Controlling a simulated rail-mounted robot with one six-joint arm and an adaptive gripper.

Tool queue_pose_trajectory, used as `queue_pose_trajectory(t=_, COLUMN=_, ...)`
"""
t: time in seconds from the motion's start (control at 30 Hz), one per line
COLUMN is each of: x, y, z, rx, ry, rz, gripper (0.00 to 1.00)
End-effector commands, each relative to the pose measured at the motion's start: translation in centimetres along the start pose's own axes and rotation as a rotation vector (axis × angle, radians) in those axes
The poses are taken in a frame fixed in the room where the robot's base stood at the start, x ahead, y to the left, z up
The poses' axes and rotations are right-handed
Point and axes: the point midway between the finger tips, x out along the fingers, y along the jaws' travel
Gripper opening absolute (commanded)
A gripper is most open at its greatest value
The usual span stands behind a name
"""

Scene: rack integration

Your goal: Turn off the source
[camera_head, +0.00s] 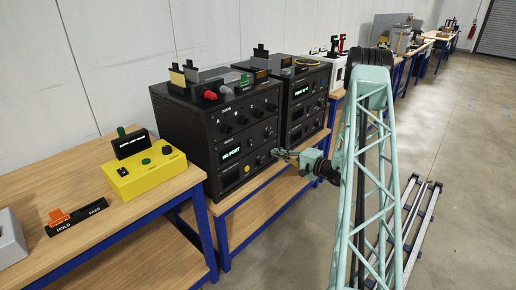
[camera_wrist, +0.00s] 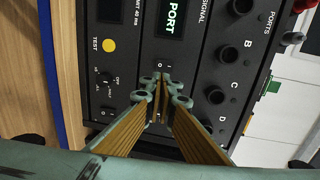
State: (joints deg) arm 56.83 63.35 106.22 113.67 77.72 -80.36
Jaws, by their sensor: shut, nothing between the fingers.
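The near black rack unit (camera_head: 198,142) stands on a wooden bench with a green "NO PORT" display (camera_head: 231,154) and a yellow button (camera_head: 247,170). No label readable here names the source. My gripper (camera_head: 278,154) is shut and empty, in front of the unit's right side. In the wrist view, its fingertips (camera_wrist: 164,82) are at the panel, below the display (camera_wrist: 172,18) and over a small control marked O and I, which they largely hide. Contact cannot be told. The yellow button (camera_wrist: 109,45) and a switch area marked OFF (camera_wrist: 107,84) lie left of the fingers.
Knobs marked B, C and D (camera_wrist: 228,53) sit right of my fingers. A second black unit (camera_head: 306,103) stands behind the first. A yellow box (camera_head: 145,174) is on the front bench. The floor at right is open beside rails (camera_head: 408,215).

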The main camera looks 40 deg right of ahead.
Motion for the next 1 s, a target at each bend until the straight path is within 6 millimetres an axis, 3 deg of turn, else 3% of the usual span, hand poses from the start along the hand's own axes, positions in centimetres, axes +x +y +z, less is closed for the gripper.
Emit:
queue_pose_trajectory(t=0.37, x=1.7, y=0.0, z=0.0, rx=-0.001, ry=-0.001, rz=0.000, gripper=0.00)
queue_pose_trajectory(t=1.0, x=9.8, y=0.0, z=0.1, rx=-0.001, ry=-0.002, rz=-0.001, gripper=0.00)
